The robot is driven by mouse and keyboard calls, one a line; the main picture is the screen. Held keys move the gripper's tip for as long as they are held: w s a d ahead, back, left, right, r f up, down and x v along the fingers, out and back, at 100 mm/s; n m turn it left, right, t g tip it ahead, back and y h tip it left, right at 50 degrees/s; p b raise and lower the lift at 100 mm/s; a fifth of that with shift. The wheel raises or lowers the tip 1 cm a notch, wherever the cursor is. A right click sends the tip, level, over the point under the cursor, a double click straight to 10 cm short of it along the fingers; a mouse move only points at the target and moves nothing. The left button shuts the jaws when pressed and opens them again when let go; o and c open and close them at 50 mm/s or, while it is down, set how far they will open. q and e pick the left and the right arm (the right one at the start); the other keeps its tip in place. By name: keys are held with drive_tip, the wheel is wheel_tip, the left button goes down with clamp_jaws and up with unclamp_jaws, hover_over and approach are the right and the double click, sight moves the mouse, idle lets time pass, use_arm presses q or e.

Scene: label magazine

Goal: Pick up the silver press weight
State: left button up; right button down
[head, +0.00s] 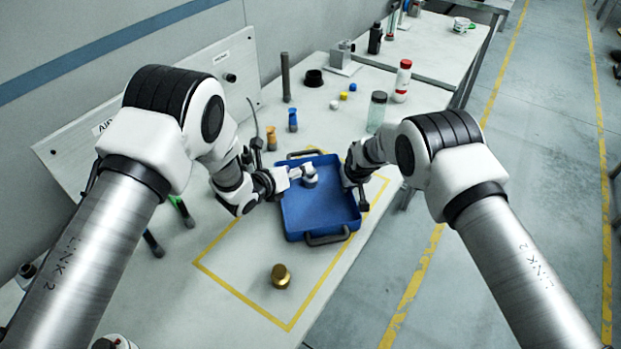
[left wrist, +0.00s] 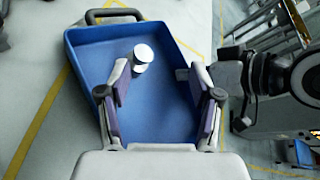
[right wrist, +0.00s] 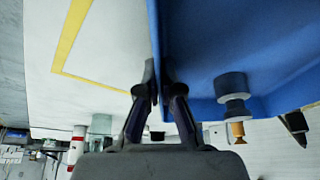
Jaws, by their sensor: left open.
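The silver press weight (head: 310,178), a short cylinder with a narrower knob, stands inside the blue tray (head: 318,213), near its far side. It also shows in the left wrist view (left wrist: 142,56) and in the right wrist view (right wrist: 232,87). My left gripper (head: 299,172) is open and empty over the tray, close to the weight. In the left wrist view, the weight lies just ahead of the fingertips (left wrist: 157,72), nearer the left finger. My right gripper (right wrist: 158,68) has its fingers on both sides of the tray's side wall, shut on it.
A brass weight (head: 281,277) stands on the table outside the tray, inside the yellow outline. Orange (head: 271,138) and blue (head: 292,121) small items stand beyond the tray. A glass jar (head: 377,111) and a red-capped bottle (head: 402,82) stand at the far right.

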sight(310, 177)
use_arm(q)
drive_tip(key=f+m, duration=0.1)
drive_tip(key=m, duration=0.1)
drive_tip(key=s+a+f+m, duration=0.1)
drive_tip(key=m, duration=0.1)
drive_tip(key=f+m, duration=0.1)
drive_tip(key=shift+s+a+f+m+t, duration=0.2)
drive_tip(key=shift+a+f+m+t, duration=0.1)
drive_tip(key=shift+m, duration=0.1)
drive_tip(key=x, duration=1.1)
drive_tip(key=shift+f, duration=0.15)
clamp_jaws()
